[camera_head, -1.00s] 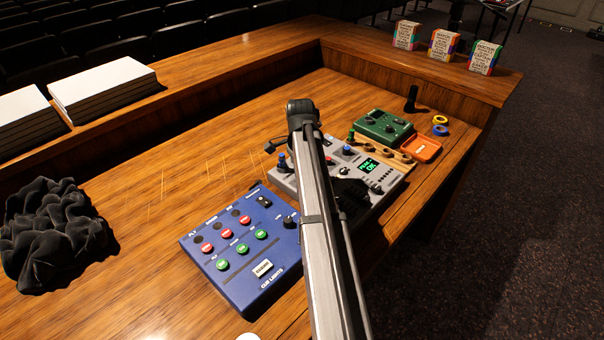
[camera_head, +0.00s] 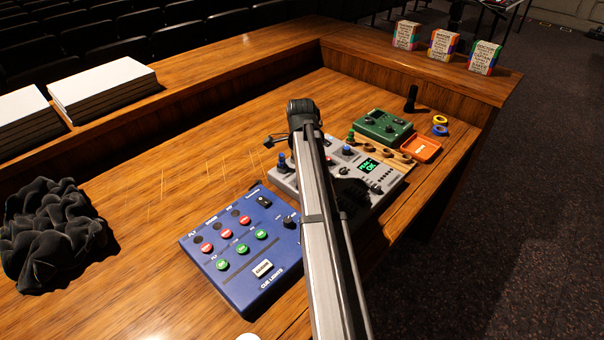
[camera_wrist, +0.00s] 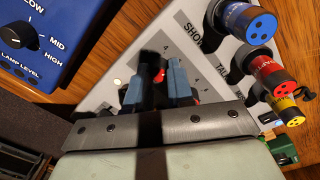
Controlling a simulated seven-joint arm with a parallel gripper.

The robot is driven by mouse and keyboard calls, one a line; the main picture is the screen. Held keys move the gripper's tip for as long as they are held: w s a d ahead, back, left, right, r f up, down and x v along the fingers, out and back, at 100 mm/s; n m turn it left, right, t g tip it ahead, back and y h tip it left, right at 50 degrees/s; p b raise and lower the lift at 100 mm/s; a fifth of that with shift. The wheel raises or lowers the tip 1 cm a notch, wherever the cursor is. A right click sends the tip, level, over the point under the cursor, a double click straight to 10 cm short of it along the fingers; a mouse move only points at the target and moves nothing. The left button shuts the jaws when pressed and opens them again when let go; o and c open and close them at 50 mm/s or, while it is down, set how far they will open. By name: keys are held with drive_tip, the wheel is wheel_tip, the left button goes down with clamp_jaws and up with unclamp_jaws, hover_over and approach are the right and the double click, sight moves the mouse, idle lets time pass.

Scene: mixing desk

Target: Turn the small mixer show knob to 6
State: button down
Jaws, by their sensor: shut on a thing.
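The small grey mixer (camera_head: 283,181) sits on the desk behind my arm in the head view. In the wrist view its pale panel (camera_wrist: 115,77) carries the label SHOW beside a scale with small numbers. My gripper (camera_wrist: 157,78) has its two blue-tipped fingers down at this panel, shut on a dark knob next to the SHOW label. The fingers cover most of the knob, so its pointer and setting cannot be read. A bit of a red knob (camera_wrist: 192,91) shows just right of the fingers. In the head view my arm hides the fingertips.
Blue, red and yellow plugs (camera_wrist: 250,22) stand along the mixer's edge. A blue cue-light box (camera_head: 225,275) sits close on the left. A green box (camera_head: 384,126) and an orange tray (camera_head: 421,148) are beyond. Black cloth (camera_head: 50,235) lies far left.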

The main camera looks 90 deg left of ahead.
drive_tip(key=c, duration=1)
unclamp_jaws()
drive_tip(key=shift+r, duration=0.1)
drive_tip(key=r, duration=1.3)
drive_tip(key=shift+a+r, duration=0.25)
drive_tip(key=shift+r, duration=0.1)
